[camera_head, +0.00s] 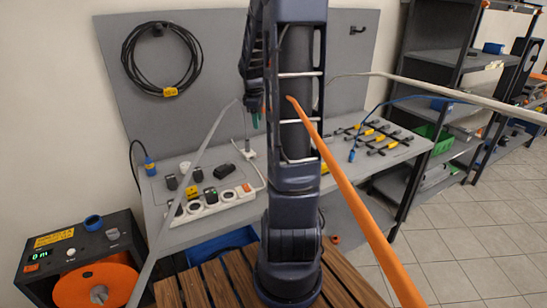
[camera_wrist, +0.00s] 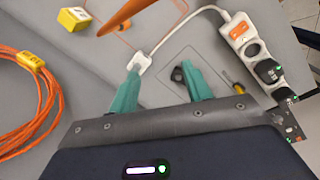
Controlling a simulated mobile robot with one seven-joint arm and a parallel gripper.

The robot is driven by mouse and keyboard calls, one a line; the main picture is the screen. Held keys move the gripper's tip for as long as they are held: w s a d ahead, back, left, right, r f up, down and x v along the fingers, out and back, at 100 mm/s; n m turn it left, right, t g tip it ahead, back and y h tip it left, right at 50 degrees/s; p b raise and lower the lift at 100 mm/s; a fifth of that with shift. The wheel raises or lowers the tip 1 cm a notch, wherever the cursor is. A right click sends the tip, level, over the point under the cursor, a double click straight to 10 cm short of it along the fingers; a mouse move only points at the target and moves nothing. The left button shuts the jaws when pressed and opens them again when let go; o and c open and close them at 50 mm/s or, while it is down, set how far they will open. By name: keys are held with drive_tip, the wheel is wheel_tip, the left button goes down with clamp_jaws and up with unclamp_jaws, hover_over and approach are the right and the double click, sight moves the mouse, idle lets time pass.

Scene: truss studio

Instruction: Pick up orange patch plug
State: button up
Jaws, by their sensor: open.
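I cannot make out an orange patch plug for certain. In the wrist view a coil of orange cable (camera_wrist: 30,110) with a yellow tag (camera_wrist: 24,61) lies at the left, and no plug end of it is clear. My gripper (camera_wrist: 158,72) is open, its two teal fingers apart with nothing held between them. A white plug (camera_wrist: 140,62) on a white cord shows by the left fingertip; I cannot tell whether they touch. A small dark piece (camera_wrist: 177,74) is by the right fingertip. In the head view my arm hides most of the gripper, above the grey bench (camera_head: 225,225).
A white power strip (camera_head: 212,205) with dark plugs lies on the bench. A yellow block (camera_wrist: 74,18) lies near the orange coil. An orange band (camera_head: 350,190) and pale bands cross close to the head camera. A black cable coil (camera_head: 128,60) hangs on the back panel.

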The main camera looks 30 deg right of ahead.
drive_tip(key=w+d+f+n, duration=0.1)
drive_tip(key=w+d+f, duration=0.1)
drive_tip(key=d+f, duration=0.1)
drive_tip(key=w+d+f+n, duration=0.2)
drive_tip(key=d+f, duration=0.2)
drive_tip(key=f, duration=0.1)
drive_tip(key=w+d+f+n+g+y, duration=0.1)
drive_tip(key=w+d+f+n, duration=0.1)
drive_tip(key=w+d+f, duration=0.1)
drive_tip(key=shift+w+d+f, duration=0.1)
drive_tip(key=shift+d+f, duration=0.6)
drive_tip(key=shift+f, duration=0.3)
drive_tip(key=shift+w+a+f, duration=0.1)
drive_tip(key=shift+f, duration=2.6)
drive_tip(key=shift+a+f, duration=0.1)
drive_tip(key=shift+f, duration=2.6)
drive_tip(key=c, duration=1.1)
drive_tip(key=shift+o, duration=0.2)
drive_tip(key=shift+r, duration=0.15)
